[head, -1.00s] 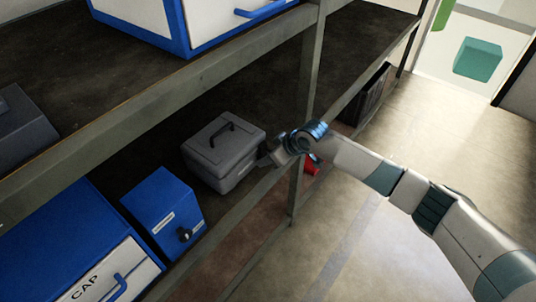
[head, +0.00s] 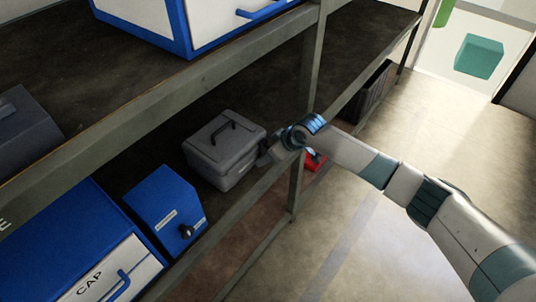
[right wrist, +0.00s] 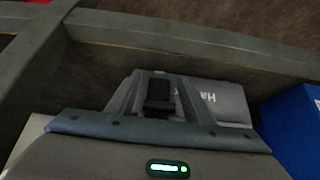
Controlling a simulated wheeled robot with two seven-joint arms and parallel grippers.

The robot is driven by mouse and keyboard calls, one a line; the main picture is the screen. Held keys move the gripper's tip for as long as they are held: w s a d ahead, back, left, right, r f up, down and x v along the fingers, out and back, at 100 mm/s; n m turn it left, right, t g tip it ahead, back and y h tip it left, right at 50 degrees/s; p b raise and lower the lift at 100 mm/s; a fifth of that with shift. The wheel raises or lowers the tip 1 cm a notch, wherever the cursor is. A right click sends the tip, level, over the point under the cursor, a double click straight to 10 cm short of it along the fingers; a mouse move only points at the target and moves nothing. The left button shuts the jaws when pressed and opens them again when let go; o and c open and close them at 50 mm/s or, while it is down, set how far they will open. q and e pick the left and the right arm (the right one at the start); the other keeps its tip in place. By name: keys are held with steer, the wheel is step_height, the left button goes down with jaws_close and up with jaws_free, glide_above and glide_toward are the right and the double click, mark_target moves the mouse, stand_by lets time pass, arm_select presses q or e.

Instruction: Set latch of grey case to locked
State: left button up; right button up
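The grey case (head: 213,166) stands on the lower shelf in the head view, lid closed, with a dark handle on top. My right gripper (head: 266,157) is at its right front side. In the right wrist view the case (right wrist: 232,103) shows pale upside-down lettering, partly hidden by my gripper. A black latch (right wrist: 160,93) sits between the two fingers of my right gripper (right wrist: 163,84). The fingers are close on both sides of it; I cannot tell whether they touch it. The latch is hidden in the head view. My left gripper is not in view.
A blue box (head: 165,212) with a black knob stands left of the case; it also shows in the right wrist view (right wrist: 295,118). A larger blue-and-white case (head: 75,245) is further left. A shelf post (head: 309,80) rises close to my right gripper. A red object (head: 314,161) is below it.

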steer(key=shift+r, duration=0.25)
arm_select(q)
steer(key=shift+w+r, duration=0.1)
arm_select(e)
steer(key=v, duration=1.7)
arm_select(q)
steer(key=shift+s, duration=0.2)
